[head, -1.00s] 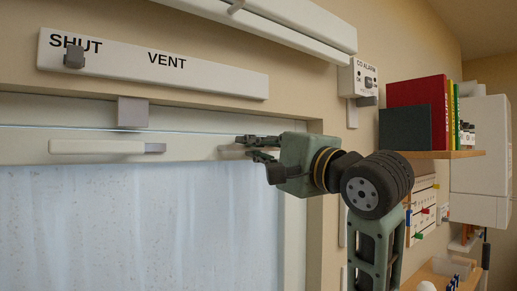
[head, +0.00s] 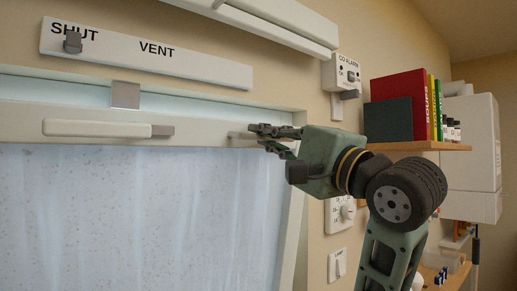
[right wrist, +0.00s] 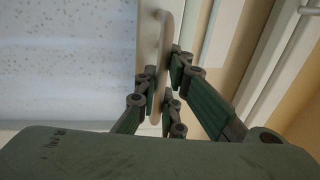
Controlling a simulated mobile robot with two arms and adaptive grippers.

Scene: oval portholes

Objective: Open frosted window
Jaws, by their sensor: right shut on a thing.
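The frosted window (head: 150,215) fills the lower left of the head view, with speckled pale glass in a whitish sash. Its top edge stands off the surrounding frame, with a pale strip showing above it. My right gripper (head: 272,137) is shut on a pale bar handle (head: 240,135) at the sash's upper right. In the right wrist view the handle (right wrist: 167,45) runs between the fingers (right wrist: 163,88), beside the speckled glass (right wrist: 65,50). A second long pale handle (head: 95,128) with a grey end lies along the sash top. My left gripper is out of view.
A SHUT/VENT strip (head: 200,68) with a grey slider at SHUT is above the window. A grey bracket (head: 125,94) sits at the frame top. A CO alarm (head: 342,72), a dial, a switch and a book shelf (head: 425,146) are on the right.

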